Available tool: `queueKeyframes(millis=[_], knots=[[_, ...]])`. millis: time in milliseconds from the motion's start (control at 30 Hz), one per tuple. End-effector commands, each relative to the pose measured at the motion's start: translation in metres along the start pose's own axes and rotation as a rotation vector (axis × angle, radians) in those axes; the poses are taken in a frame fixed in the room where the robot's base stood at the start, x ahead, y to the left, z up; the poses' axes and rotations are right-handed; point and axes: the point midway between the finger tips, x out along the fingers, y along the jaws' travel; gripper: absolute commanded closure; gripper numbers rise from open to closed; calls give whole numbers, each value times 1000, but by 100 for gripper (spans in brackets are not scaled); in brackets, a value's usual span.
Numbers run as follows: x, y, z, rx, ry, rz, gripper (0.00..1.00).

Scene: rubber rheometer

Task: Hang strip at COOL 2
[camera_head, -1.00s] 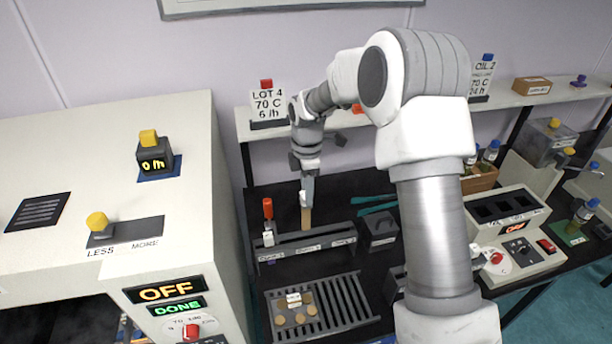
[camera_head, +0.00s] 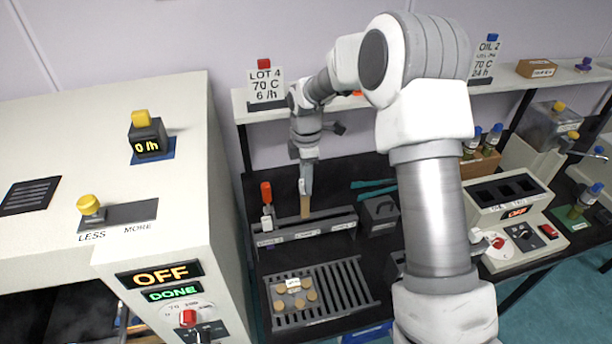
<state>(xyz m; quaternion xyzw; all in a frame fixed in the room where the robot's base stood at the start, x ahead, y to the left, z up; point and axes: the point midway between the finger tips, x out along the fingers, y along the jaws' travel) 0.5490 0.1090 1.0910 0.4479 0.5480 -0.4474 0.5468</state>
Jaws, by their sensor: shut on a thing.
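My gripper (camera_head: 306,188) is shut on a tan strip (camera_head: 305,206) and points down. The strip hangs upright from the fingertips, at the long grey rack (camera_head: 285,235) with small labels along its front. The strip's lower end meets the rack's top edge in the picture; I cannot tell whether it is seated. The labels are too small to read, so I cannot tell which one is COOL 2. A red-topped piece (camera_head: 266,192) with a white part below stands at the rack's left end.
A slatted grey tray (camera_head: 340,290) with several tan discs lies in front of the rack. The large white oven (camera_head: 60,130), showing OFF and DONE, stands at left. A dark box (camera_head: 378,214) sits right of the rack. A shelf (camera_head: 350,103) with sign cards runs behind.

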Motion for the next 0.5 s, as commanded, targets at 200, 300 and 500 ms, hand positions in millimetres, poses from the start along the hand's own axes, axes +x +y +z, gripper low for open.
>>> queueKeyframes(millis=[200,300,500], knots=[[8,0,0,0,0,1,100],[8,0,0,-1,-1,1,100],[8,0,0,-1,0,0,100]])
